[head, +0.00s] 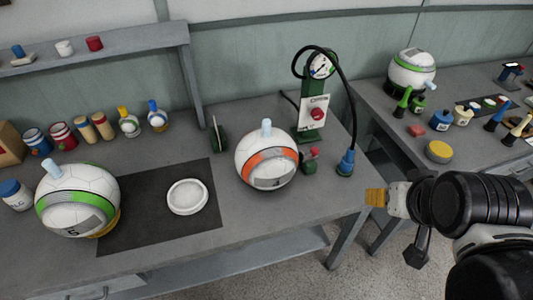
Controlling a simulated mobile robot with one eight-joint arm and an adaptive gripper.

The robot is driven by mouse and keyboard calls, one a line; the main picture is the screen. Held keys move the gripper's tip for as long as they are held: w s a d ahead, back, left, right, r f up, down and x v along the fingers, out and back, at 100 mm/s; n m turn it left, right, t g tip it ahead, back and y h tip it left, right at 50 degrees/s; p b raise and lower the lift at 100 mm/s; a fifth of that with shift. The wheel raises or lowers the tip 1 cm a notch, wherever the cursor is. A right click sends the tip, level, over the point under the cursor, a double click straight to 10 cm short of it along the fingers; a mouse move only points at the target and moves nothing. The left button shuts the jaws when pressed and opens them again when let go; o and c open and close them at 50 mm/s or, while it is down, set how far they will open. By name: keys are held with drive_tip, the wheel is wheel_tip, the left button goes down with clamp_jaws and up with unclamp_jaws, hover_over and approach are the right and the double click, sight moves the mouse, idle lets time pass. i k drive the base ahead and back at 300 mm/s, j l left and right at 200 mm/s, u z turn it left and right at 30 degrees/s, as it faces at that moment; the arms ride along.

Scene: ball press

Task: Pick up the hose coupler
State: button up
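The hose coupler (346,161) is a small blue piece at the lower end of a black hose (352,100). It stands on the grey bench near its right end, on a dark green base. The hose arches up to the green pump stand (312,105) with a round gauge on top. My gripper (376,197), with yellow-orange tips, reaches in from the right. In the picture it is below and right of the coupler, apart from it. Its fingers are seen side-on and I cannot tell whether they are open or shut.
A white and orange ball (266,160) and a red-knobbed green piece (311,160) stand left of the coupler. A white and green ball (77,200), dark mat (150,228) and white ring (187,197) are further left. A second bench (385,120) with several small items lies right.

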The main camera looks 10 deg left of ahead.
sight(348, 162)
drive_tip(key=i+l+u, duration=0.4)
drive_tip(key=l, duration=0.15)
drive_tip(key=l+u, duration=0.2)
drive_tip(key=i+l+u, duration=0.2)
drive_tip(key=l, duration=0.3)
